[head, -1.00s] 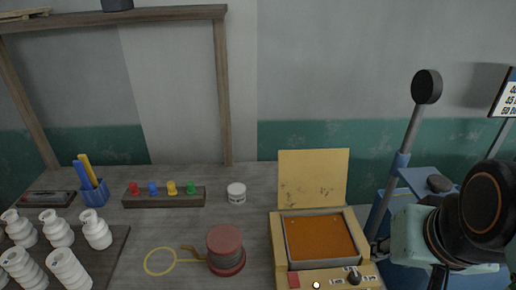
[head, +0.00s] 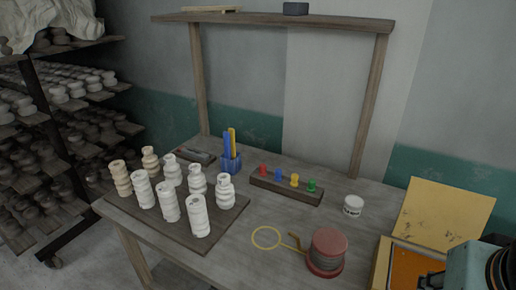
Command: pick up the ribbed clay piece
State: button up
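Several upright clay pieces stand on a dark board (head: 222,236) at the left of the table. Two are tan with stacked ridges: a front one (head: 121,178) at the board's left end and a back one (head: 150,160). The others are white or pale, such as the front right piece (head: 199,216) and the far right piece (head: 225,192); several of these also look ridged. I cannot tell from this view which single one is the ribbed piece. Part of my arm shows at the lower right edge, well away from the board. My gripper's fingers are not in view.
A red spool (head: 327,252) with a yellow wire loop (head: 266,237), a peg block (head: 286,188), a white jar (head: 353,206) and a pen cup (head: 231,164) share the table. A wooden frame (head: 372,110) rises behind. A shelf rack (head: 60,150) stands left.

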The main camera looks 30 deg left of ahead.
aim_at(169, 202)
jog(key=u, duration=1.95)
jog(key=k+l+z, duration=0.15)
jog(key=z, duration=1.9)
jog(key=j, duration=1.95)
